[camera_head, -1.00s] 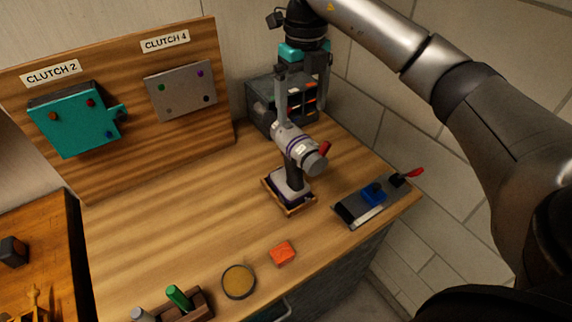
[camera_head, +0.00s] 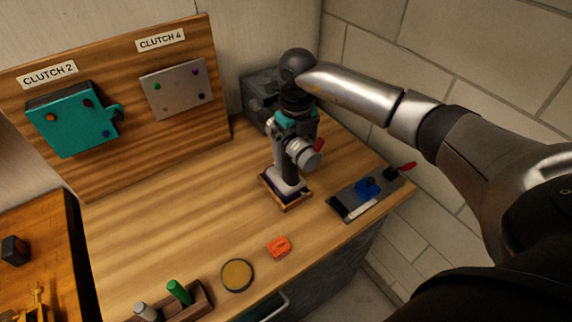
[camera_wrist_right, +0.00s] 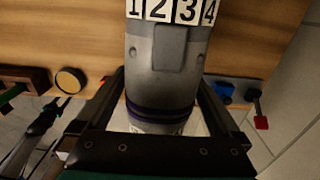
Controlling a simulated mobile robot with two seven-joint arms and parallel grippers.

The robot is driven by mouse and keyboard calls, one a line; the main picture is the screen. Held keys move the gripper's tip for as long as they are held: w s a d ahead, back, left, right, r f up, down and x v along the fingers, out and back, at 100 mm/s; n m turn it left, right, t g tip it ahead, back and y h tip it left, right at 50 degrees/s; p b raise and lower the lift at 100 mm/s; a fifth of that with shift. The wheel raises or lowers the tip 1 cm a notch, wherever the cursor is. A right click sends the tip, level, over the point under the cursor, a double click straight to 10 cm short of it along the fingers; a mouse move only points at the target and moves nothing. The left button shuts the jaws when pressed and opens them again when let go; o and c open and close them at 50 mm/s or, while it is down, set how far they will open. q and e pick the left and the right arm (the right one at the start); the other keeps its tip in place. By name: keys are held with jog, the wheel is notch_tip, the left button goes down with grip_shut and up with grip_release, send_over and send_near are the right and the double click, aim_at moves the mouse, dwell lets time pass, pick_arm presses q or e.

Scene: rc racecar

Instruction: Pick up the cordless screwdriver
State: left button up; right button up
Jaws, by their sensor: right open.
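The cordless screwdriver (camera_head: 290,168) stands upright in a small wood-rimmed base (camera_head: 296,206) on the workbench. Its grey body with purple rings (camera_wrist_right: 165,70) fills the middle of the right wrist view, under a strip of printed numbers. My right gripper (camera_head: 288,140) is over the screwdriver's top, pointing down. In the right wrist view its two dark fingers stand on either side of the body, open. Whether they touch it I cannot tell. In the head view the gripper partly hides the screwdriver's upper part. My left gripper is not in view.
A grey fixture with a blue block and red lever (camera_head: 366,192) lies right of the screwdriver. A dark cabinet (camera_head: 258,98) stands behind. An orange block (camera_head: 279,246), round dish (camera_head: 237,275) and tool holder (camera_head: 199,301) lie in front. The bench's left middle is clear.

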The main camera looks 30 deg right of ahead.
jog(key=shift+f, duration=0.1)
jog(key=shift+c, duration=0.2)
grip_shut()
dwell(0.5)
jog(key=shift+w, duration=0.2)
